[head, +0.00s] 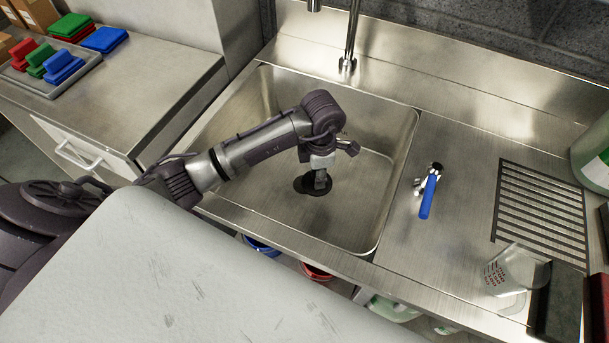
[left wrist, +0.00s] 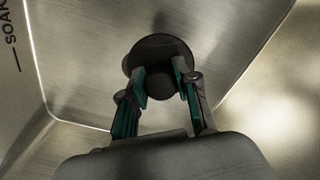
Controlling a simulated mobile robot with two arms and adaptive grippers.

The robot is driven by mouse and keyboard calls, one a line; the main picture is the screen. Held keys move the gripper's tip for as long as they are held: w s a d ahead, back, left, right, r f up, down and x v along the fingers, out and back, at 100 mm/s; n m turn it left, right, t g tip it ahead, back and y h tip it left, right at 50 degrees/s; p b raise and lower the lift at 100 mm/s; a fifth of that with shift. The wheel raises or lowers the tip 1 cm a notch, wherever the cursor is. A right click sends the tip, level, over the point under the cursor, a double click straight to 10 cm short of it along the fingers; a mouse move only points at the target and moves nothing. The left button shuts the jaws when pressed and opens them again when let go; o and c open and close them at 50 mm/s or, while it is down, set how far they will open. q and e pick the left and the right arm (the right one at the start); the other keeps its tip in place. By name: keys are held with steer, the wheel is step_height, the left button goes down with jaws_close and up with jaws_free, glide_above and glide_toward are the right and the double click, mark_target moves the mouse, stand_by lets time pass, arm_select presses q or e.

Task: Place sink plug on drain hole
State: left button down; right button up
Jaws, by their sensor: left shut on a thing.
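My left gripper (head: 319,178) reaches down into the steel sink basin (head: 268,100) and is shut on the dark round sink plug (head: 314,189). In the left wrist view, the plug (left wrist: 158,48) shows as a dark disc beyond the two green-lined fingers of the gripper (left wrist: 165,85). The plug is low in the basin; I cannot tell whether it touches the floor. No drain hole can be made out; the plug and gripper may cover it. My right gripper does not show.
A tap (head: 350,45) stands behind the basin. A blue-handled tool (head: 429,194) lies on the counter to its right, with a slotted grate (head: 540,212) and a clear measuring cup (head: 507,275) farther right. A tray (head: 48,88) with coloured blocks sits at upper left.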

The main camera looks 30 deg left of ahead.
mark_target(305, 175)
arm_select(q)
steer(key=a+f, duration=0.1)
steer(key=w+a+f, duration=0.1)
steer(key=a, duration=0.1)
steer(key=w+a+f, duration=0.1)
steer(key=shift+w+a+f, duration=0.1)
steer(key=shift+w+a, duration=0.1)
steer(key=shift+a, duration=0.2)
step_height(305, 175, down, 4)
steer(key=shift+r+p, duration=0.1)
steer(key=shift+p, duration=0.2)
steer(key=shift+a, duration=0.1)
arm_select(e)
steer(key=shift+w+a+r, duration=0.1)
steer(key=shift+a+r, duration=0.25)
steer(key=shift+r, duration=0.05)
arm_select(q)
steer(key=shift+f, duration=0.25)
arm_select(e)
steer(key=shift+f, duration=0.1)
arm_select(q)
steer(key=shift+f, duration=0.15)
steer(key=c, duration=0.8)
jaws_free()
steer(key=shift+c, duration=0.2)
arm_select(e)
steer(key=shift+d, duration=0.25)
